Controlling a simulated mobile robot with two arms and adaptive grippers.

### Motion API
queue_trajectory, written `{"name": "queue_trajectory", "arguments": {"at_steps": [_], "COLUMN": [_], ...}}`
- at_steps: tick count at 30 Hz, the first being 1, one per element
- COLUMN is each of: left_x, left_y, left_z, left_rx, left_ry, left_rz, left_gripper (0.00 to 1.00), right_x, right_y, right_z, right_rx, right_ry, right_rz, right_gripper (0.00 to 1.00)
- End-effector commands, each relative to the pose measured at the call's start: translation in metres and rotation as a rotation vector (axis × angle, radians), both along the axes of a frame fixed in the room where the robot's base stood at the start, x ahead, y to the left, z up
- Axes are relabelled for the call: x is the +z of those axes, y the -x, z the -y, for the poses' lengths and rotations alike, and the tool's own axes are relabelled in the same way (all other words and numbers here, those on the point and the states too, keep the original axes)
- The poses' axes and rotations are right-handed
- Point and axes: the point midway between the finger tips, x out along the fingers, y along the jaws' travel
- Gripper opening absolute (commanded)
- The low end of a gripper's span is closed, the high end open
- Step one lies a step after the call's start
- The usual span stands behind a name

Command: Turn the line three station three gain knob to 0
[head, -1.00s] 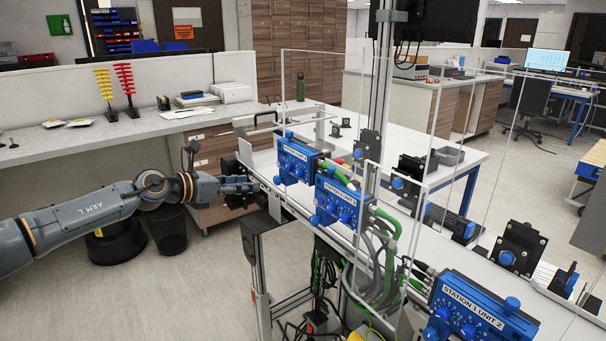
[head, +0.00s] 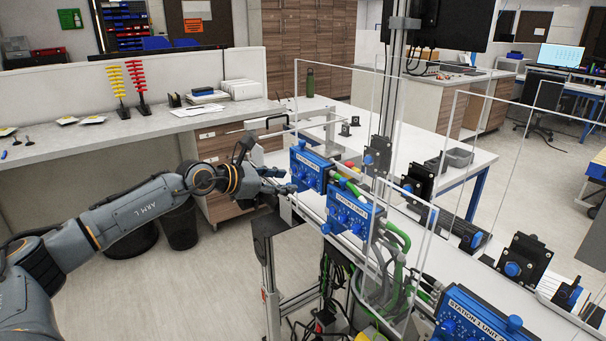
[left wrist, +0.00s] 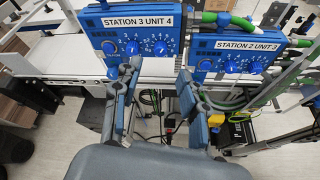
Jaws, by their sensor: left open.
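A blue control box labelled STATION 3 UNIT 4 (left wrist: 150,14) shows at the top of the left wrist view, with blue knobs and white dial marks on its face. One knob (left wrist: 131,47) sits beside the left fingertip in that view. Which knob is the gain knob is too small to read. The same box also shows in the head view (head: 311,167). My left gripper (left wrist: 157,82) is open and empty, with its fingers spread below the box face. In the head view the left gripper (head: 284,187) is at the box's left side. My right gripper is not in view.
A second blue box, STATION 2 UNIT 3 (left wrist: 240,45), stands to the right, with green hoses beside it. Clear panels (head: 335,85) rise behind the boxes. A further box, STATION 1 UNIT 2 (head: 478,315), is at lower right.

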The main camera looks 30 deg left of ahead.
Motion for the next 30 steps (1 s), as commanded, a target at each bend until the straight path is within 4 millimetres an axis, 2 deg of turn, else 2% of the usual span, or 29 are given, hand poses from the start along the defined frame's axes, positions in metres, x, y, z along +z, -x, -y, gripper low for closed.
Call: {"name": "queue_trajectory", "arguments": {"at_steps": [1, 3, 12, 18, 26, 30], "left_x": [0.002, -0.002, -0.021, -0.026, -0.027, -0.027], "left_y": [-0.008, -0.019, -0.057, -0.066, -0.066, -0.066], "left_z": [0.003, 0.008, 0.018, 0.021, 0.021, 0.021], "left_rx": [0.000, -0.001, 0.001, -0.001, -0.001, -0.001], "left_ry": [0.008, 0.007, 0.004, 0.000, 0.000, 0.000], "left_rz": [0.001, 0.001, 0.000, -0.001, -0.001, -0.001], "left_gripper": [0.42, 0.42, 0.42, 0.42, 0.42, 0.14], "right_x": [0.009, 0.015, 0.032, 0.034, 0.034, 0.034], "right_y": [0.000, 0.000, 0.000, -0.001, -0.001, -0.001], "right_z": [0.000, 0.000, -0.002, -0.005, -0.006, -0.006], "right_rx": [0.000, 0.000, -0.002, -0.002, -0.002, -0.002], "right_ry": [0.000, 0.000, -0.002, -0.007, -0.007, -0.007], "right_rz": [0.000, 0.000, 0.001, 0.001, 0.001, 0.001], "right_gripper": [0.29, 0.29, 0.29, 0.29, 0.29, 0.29]}}
